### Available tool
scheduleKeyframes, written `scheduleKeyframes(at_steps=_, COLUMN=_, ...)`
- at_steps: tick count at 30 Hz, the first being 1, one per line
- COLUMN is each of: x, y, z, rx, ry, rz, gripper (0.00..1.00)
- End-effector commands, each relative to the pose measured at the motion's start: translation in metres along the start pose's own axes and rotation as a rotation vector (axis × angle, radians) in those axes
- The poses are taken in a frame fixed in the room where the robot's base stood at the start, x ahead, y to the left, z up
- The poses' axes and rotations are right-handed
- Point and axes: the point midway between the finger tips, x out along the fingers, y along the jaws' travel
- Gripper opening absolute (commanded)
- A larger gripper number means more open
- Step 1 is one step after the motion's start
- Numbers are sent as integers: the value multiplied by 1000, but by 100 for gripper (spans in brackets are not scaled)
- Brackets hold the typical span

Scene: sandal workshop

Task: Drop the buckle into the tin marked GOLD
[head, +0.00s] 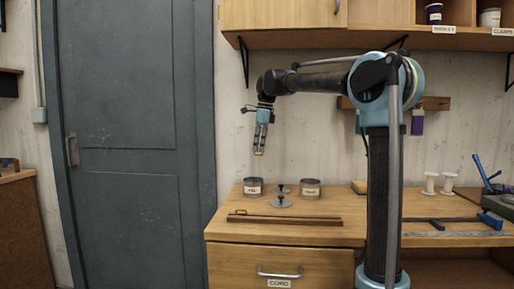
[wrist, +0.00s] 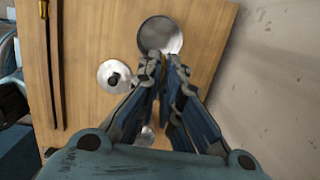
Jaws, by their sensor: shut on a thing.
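My gripper (head: 258,152) hangs pointing down above the left tin (head: 253,187), clear of it. It is shut on the small gold-coloured buckle (wrist: 163,63), mostly hidden between the fingertips. In the wrist view the fingertips (wrist: 166,58) overlap the near rim of an open, empty-looking round tin (wrist: 160,22). A second tin (head: 310,190) stands further right on the bench. Both tins carry pale labels that are too small to read surely, so I cannot tell which is marked GOLD.
Two round lids with dark knobs (head: 281,203) lie between the tins; one also shows in the wrist view (wrist: 103,73). Long brown strips (head: 285,220) lie along the bench's front. A shelf (head: 380,38) overhangs the back, with the wall behind. White spools (head: 449,183) stand at right.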

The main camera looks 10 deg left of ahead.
Motion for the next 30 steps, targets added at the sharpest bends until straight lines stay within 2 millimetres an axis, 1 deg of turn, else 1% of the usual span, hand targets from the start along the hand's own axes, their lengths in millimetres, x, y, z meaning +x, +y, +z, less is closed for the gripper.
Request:
scheduleKeyframes(at_steps=9, x=2, y=5, z=13, rx=-18, ry=0, rz=3, gripper=0)
scheduleKeyframes(at_steps=17, x=5, y=7, z=16, rx=-22, ry=0, rz=3, gripper=0)
scheduleKeyframes(at_steps=20, x=11, y=7, z=15, rx=-22, ry=0, rz=3, gripper=0)
scheduleKeyframes(at_steps=30, x=45, y=7, z=10, rx=-22, ry=0, rz=3, gripper=0)
